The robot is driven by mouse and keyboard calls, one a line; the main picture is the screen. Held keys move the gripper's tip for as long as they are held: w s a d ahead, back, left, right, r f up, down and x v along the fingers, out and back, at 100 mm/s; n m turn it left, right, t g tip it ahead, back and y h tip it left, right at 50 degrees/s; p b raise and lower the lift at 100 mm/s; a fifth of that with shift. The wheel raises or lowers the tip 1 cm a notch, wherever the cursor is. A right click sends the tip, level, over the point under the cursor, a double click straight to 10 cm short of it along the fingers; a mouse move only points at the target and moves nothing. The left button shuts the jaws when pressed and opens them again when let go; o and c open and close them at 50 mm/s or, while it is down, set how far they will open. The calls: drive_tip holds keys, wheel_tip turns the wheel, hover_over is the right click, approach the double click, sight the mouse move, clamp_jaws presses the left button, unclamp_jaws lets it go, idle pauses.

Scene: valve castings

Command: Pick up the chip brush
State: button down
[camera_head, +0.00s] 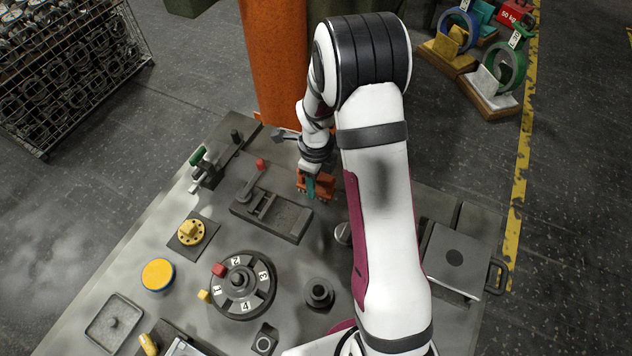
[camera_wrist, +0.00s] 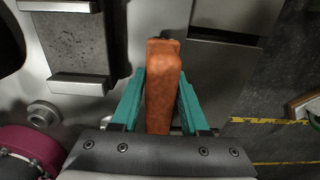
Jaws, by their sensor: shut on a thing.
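My gripper (camera_head: 311,187) is at the back of the grey workbench, its teal fingers pointing down. In the wrist view, the two teal fingers (camera_wrist: 160,85) are closed on either side of an orange-brown elongated piece, which I take to be the chip brush (camera_wrist: 163,90). Both fingers press against its sides. Its bristles cannot be made out. In the head view, only bits of orange show around the fingers, and I cannot tell whether the piece touches the bench.
A grey vise-like fixture (camera_head: 270,213) lies just left of the gripper. A numbered round plate (camera_head: 239,309), a dark ring-topped post (camera_head: 319,293) and a yellow-topped disc (camera_head: 158,274) stand nearer. A grey box with a handle (camera_head: 455,262) is at right. An orange column (camera_head: 274,70) rises behind.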

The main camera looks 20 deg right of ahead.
wheel_tip(320, 180, up, 4)
drive_tip(key=shift+r, duration=0.15)
drive_tip(key=s+d+r, duration=0.6)
drive_tip(key=s+d, duration=0.1)
drive_tip(key=d, duration=0.2)
drive_tip(key=shift+d+r, duration=0.15)
drive_tip(key=shift+r, duration=0.2)
